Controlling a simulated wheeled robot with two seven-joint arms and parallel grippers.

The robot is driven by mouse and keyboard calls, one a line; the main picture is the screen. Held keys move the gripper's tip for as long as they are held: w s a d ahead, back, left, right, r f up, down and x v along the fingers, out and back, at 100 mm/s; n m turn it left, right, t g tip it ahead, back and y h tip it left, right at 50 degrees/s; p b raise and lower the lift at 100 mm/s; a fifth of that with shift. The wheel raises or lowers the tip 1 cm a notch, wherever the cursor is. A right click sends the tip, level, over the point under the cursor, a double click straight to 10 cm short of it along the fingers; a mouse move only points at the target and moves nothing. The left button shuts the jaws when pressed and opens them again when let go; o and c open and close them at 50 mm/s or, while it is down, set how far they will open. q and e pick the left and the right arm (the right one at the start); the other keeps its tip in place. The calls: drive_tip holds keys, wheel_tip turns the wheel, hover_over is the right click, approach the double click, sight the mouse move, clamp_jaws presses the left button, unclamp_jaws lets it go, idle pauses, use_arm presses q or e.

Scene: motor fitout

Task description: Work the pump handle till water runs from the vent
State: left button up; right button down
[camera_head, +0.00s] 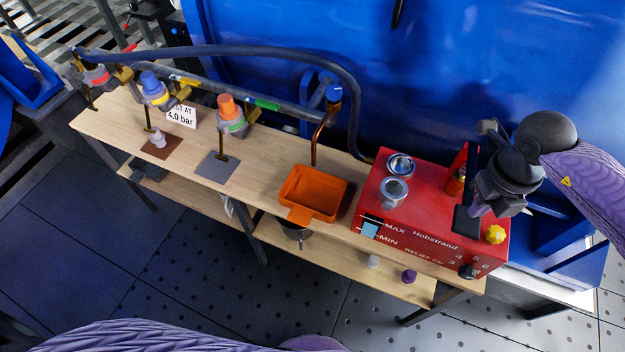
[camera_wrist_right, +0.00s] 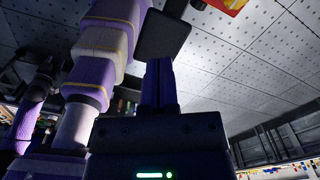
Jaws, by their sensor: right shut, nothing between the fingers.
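The red pump box (camera_head: 437,222) stands at the right end of the bench, with MAX and MIN marks beside a pale blue sight window (camera_head: 370,229). A red upright bar (camera_head: 471,160), possibly the pump handle, rises at its back, partly hidden by my right arm. A copper pipe (camera_head: 316,145), perhaps the vent, points down toward the orange tray (camera_head: 298,214). No water is visible.
Blue (camera_head: 150,82) and orange (camera_head: 228,104) knobs stand along the bench's back beside a "4.0 bar" card (camera_head: 182,118). A dark hose (camera_head: 250,50) arches behind. A yellow knob (camera_head: 495,234) sits on the box's right front. The bench front at left is mostly clear.

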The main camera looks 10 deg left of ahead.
drive_tip(key=shift+f, duration=0.4)
wheel_tip(320, 180, down, 8)
drive_tip(key=b, duration=0.7)
wheel_tip(320, 180, up, 9)
drive_tip(key=p, duration=0.8)
drive_tip(key=shift+r, duration=0.2)
drive_tip(key=shift+f, duration=0.25)
drive_tip(key=shift+f+b, duration=0.15)
drive_tip(key=shift+b, duration=0.15)
